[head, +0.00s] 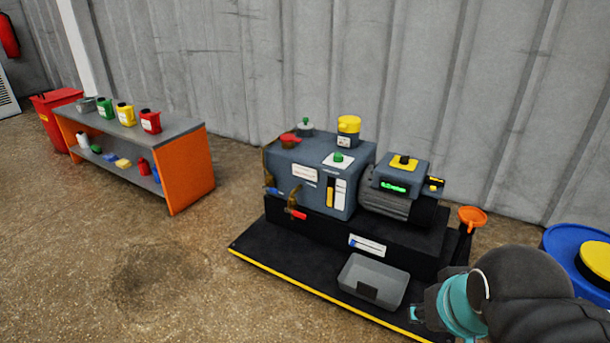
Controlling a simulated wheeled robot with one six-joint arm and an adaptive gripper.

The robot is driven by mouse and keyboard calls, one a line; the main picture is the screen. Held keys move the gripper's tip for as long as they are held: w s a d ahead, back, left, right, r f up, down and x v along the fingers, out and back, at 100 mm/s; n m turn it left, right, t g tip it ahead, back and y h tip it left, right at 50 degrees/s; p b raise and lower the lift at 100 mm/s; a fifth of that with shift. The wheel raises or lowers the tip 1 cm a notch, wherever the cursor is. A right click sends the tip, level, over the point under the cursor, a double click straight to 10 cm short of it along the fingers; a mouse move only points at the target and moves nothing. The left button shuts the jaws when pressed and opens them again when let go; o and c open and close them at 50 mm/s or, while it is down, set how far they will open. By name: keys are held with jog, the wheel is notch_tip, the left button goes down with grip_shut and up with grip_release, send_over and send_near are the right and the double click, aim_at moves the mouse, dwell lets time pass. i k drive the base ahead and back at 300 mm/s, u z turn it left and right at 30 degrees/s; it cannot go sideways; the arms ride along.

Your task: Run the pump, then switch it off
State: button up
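The pump (325,180) is a blue-grey box on a black base, standing in front of the corrugated wall. Its finned motor (385,203) is on the right. On top of the motor, a black knob (403,161) sits on a yellow plate. Below it a small display (394,188) glows green; its text is too small to read. A yellow cap (348,124), a red cap (289,139) and a green-topped fitting (338,157) are on top of the box. A sight glass shows on its front. My arm enters at lower right; my gripper cannot be made out.
A grey drip tray (373,281) sits on the yellow-edged black platform (290,270). An orange funnel (472,216) stands to the right, near a blue drum (575,250). An orange-sided bench (188,168) with several coloured containers is at left.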

aim_at(403, 160)
jog(key=u, duration=0.1)
jog(key=k, duration=0.85)
jog(key=u, duration=1.1)
jog(key=i, duration=1.35)
jog(key=z, duration=1.45)
jog(key=i, duration=0.9)
jog(key=z, duration=0.95)
